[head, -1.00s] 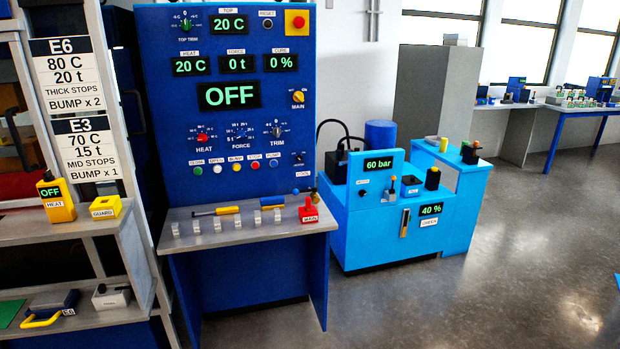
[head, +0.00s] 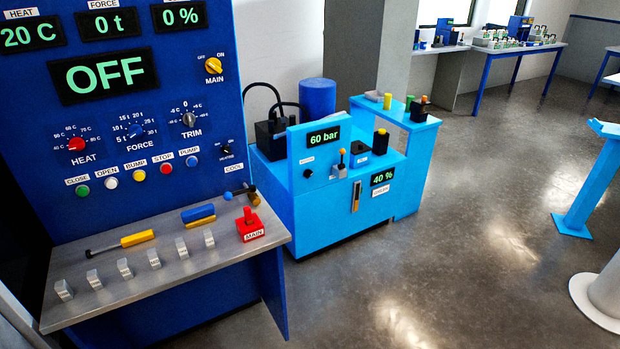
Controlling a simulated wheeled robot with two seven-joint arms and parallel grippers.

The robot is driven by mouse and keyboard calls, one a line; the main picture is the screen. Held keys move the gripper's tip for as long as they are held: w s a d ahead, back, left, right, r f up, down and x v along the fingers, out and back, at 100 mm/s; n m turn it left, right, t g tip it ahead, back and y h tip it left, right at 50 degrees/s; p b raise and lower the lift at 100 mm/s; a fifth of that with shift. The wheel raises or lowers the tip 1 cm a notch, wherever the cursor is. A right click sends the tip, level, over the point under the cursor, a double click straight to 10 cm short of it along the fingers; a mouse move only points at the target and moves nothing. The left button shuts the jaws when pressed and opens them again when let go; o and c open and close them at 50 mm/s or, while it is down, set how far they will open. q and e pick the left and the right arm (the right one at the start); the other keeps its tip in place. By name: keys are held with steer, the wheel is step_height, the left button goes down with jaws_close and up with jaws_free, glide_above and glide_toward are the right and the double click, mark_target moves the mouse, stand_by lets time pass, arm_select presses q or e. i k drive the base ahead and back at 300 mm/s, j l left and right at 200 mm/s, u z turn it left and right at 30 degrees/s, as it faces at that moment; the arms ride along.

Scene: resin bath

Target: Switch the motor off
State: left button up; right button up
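The light blue power unit (head: 300,228) stands right of the press console. Its upright panel carries a green "60 bar" display (head: 324,138). Below it is a small black knob (head: 308,173) under a label too small to read. I cannot tell which control is the motor's. Neither of my grippers is in view.
The dark blue console (head: 120,180) shows a large "OFF" display (head: 105,75) and a yellow MAIN knob (head: 213,65). Open floor (head: 440,270) lies right of the power unit.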

mark_target(307, 173)
steer(key=i+l+u, duration=0.15)
steer(key=i, duration=0.25)
steer(key=i+l+u, duration=0.1)
steer(key=i+l, duration=0.25)
steer(key=i+l+u, duration=0.15)
steer(key=i+l, duration=0.2)
steer(key=i+l+u, duration=0.15)
steer(key=i+l, duration=0.15)
steer(key=l, duration=0.15)
steer(key=i+l+u, duration=0.1)
steer(key=i+l, duration=0.2)
steer(key=i+l+u, duration=0.15)
steer(key=i+l, duration=0.15)
steer(key=l, duration=0.25)
steer(key=i+l+u, duration=0.15)
steer(key=l, duration=0.35)
steer(key=i+l+u, duration=0.1)
steer(key=i+l, duration=0.25)
steer(key=l, duration=0.15)
